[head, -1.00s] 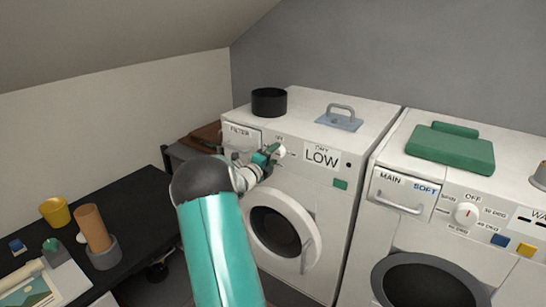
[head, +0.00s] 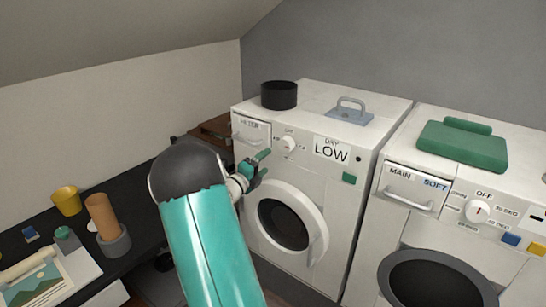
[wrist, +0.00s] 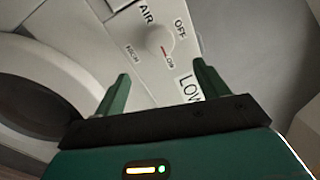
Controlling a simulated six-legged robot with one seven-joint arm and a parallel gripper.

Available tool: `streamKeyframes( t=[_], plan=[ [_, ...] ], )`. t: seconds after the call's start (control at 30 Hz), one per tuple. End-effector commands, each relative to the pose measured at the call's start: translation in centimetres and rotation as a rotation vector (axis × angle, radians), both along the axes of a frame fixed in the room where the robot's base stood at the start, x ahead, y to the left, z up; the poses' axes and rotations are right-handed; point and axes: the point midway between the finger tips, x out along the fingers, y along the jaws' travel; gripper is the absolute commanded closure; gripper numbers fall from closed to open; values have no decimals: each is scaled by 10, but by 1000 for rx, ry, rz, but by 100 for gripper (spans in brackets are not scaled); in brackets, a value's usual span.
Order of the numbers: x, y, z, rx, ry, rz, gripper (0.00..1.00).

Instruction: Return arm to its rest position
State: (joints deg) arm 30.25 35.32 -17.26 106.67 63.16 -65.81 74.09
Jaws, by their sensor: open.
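My arm (head: 205,240), teal with a dark rounded joint, reaches up from the bottom of the head view. My gripper (head: 262,163) is in front of the left machine, the dryer (head: 345,199), below and left of its white knob (head: 289,144). In the wrist view, my gripper (wrist: 160,90) has its two green fingers apart with nothing between them. The dryer's knob (wrist: 160,40) shows beyond the fingertips, with a red mark and the words AIR, OFF and HIGH around it. The gripper is apart from the knob.
The dryer's round door (head: 284,223) is below the gripper. A black pot (head: 279,95) and a grey-blue handled plate (head: 349,112) are on top. A washer (head: 450,230) with a green folded item (head: 463,142) stands right. A dark desk (head: 132,205) with cups stands left.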

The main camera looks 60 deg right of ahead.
Motion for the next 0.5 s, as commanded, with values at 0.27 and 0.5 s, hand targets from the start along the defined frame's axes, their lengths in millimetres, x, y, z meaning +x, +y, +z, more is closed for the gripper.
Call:
streamKeyframes(
  t=[0.27,0.5],
  plan=[
    [4,26,-2,1,0,0,27],
    [4,26,-2,0,0,0,27]
  ],
)
